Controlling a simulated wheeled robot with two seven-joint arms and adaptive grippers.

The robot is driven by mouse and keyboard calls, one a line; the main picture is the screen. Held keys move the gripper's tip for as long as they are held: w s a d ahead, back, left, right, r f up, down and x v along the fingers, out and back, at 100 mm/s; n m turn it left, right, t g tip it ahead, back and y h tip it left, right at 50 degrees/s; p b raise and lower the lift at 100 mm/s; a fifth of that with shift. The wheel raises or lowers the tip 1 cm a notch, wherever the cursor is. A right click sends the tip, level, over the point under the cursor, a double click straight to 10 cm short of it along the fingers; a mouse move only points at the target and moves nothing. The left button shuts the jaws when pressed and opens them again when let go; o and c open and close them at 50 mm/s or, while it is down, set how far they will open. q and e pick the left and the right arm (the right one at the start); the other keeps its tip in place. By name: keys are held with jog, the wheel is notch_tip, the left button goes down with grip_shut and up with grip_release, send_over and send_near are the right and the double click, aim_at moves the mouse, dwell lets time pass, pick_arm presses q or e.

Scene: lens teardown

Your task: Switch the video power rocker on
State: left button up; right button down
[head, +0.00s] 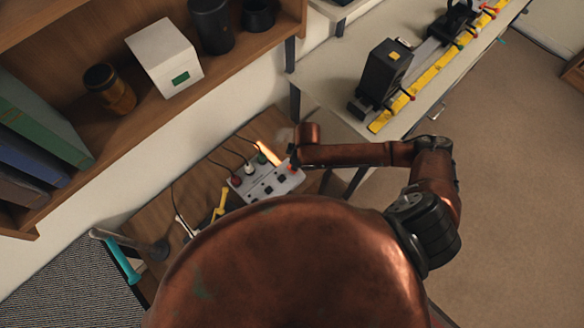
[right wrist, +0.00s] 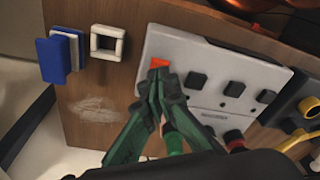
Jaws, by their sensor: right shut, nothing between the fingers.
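A light grey power box (head: 262,188) with a row of rockers stands on the wooden bench top. In the right wrist view the box (right wrist: 180,50) shows one orange-red rocker (right wrist: 158,63) at its left end and several black rockers (right wrist: 235,88) to the right. I cannot read which is the video one. My right gripper (right wrist: 158,78) has green fingers, shut and empty, with tips right at the orange-red rocker; they overlap its lower edge. I cannot tell whether they touch or which way it is tilted. My left gripper is not in view.
A blue block (right wrist: 54,60) and a white square frame (right wrist: 107,42) lie left of the box. Cables and plugs sit along the box's edge. A yellow tool (head: 220,203) lies near it. A white table (head: 335,95) with a black device (head: 385,72) stands behind.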

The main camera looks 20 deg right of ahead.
jog(key=shift+f, duration=0.85)
dwell(0.3)
notch_tip(320, 180, up, 7)
jog(key=p, duration=0.8)
jog(key=shift+r, duration=0.1)
dwell(0.4)
